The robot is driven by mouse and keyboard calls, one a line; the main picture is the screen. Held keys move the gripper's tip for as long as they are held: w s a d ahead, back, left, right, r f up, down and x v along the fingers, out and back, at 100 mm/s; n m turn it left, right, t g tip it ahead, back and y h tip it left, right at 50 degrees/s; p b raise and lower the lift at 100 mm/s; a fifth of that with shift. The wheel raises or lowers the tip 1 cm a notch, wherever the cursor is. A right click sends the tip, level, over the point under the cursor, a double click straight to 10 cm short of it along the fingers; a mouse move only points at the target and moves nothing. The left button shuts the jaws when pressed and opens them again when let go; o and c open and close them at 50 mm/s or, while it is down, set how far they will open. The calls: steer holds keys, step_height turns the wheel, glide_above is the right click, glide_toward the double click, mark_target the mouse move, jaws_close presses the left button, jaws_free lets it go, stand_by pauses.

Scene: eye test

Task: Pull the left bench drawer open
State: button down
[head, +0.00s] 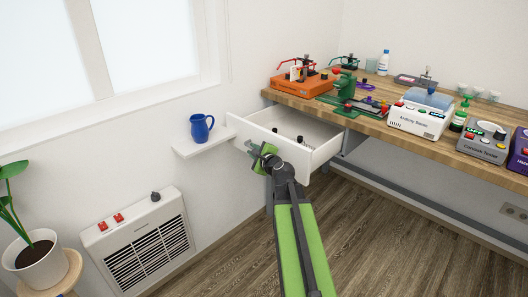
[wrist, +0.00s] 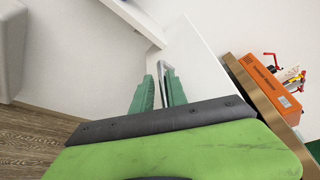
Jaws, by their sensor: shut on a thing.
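The left bench drawer (head: 324,152) is white and stands pulled out from under the left end of the bench, with several small dark items inside. My gripper (head: 262,153) is at the drawer's front. In the wrist view, the green fingers of my gripper (wrist: 162,88) are shut on a grey bar handle (wrist: 164,68) on the white drawer (wrist: 203,62). My arm hides part of the drawer front in the head view.
The wooden bench (head: 378,131) carries an orange device (head: 302,86), a green press and several instruments. A wall shelf (head: 187,149) with a blue jug (head: 201,128) is close left of the drawer. A heater (head: 140,240) and potted plant (head: 38,262) stand lower left.

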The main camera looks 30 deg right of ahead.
steer(key=shift+s+a+f, duration=0.1)
steer(key=shift+s+a, duration=0.05)
steer(key=shift+a, duration=0.5)
steer(key=shift+s+a+f, duration=0.1)
steer(key=shift+s+a, duration=0.05)
steer(key=shift+a, duration=0.45)
steer(key=shift+a+y, duration=0.1)
steer(key=shift+y, duration=0.2)
steer(key=c, duration=1.7)
jaws_free()
steer(key=shift+w, duration=0.1)
steer(key=shift+w+a+f, duration=0.1)
steer(key=shift+c, duration=0.3)
steer(key=shift+d, duration=0.2)
